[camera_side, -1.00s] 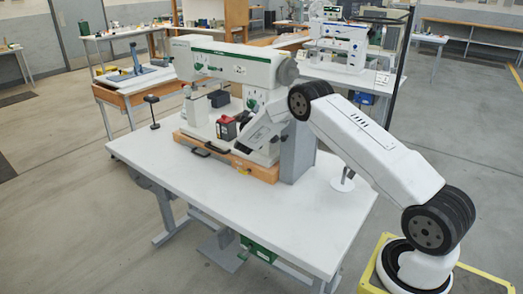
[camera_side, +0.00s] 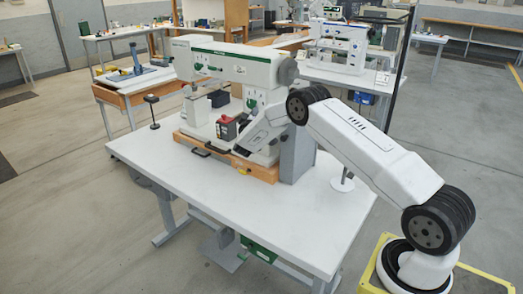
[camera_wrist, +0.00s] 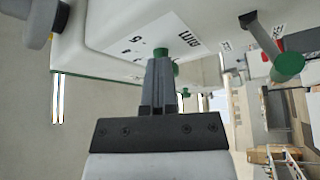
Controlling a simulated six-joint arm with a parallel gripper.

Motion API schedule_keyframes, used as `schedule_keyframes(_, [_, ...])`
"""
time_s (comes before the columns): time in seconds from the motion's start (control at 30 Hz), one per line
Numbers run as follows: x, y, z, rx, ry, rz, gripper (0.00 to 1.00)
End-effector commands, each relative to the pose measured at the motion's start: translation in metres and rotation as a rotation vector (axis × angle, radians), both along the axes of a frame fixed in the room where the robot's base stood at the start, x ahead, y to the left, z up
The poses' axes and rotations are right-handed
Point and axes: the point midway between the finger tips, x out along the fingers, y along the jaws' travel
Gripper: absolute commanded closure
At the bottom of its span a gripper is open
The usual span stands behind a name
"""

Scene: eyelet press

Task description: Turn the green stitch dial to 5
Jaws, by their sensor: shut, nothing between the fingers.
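In the wrist view, my gripper (camera_wrist: 158,64) is shut and empty, its fingers pointing at a white machine panel. A green dial (camera_wrist: 161,52) on the panel shows just beyond and around the fingertips, partly hidden by them. I cannot tell whether they touch. Printed marks lie beside the dial, including a "5" and the word "mm", but its setting cannot be read. In the side view, the white press with a green stripe (camera_side: 222,53) stands on the table. Green knobs (camera_side: 252,104) on its column are small there, and my fingertips cannot be made out.
A grey handwheel (camera_wrist: 42,18) is at upper left. In the side view, a red-and-black box (camera_side: 227,127) sits near my wrist. The front tabletop (camera_side: 240,205) is mostly clear.

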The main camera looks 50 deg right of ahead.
Motion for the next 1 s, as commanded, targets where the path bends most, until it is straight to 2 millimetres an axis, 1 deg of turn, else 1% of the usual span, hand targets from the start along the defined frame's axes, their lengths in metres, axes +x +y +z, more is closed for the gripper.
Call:
schedule_keyframes(0.47, [0.0064, 0.0005, -0.0069, 0.000, 0.000, 0.001, 1.00])
schedule_keyframes(1.0, [0.0086, 0.0005, -0.0060, -0.001, -0.002, 0.003, 1.00])
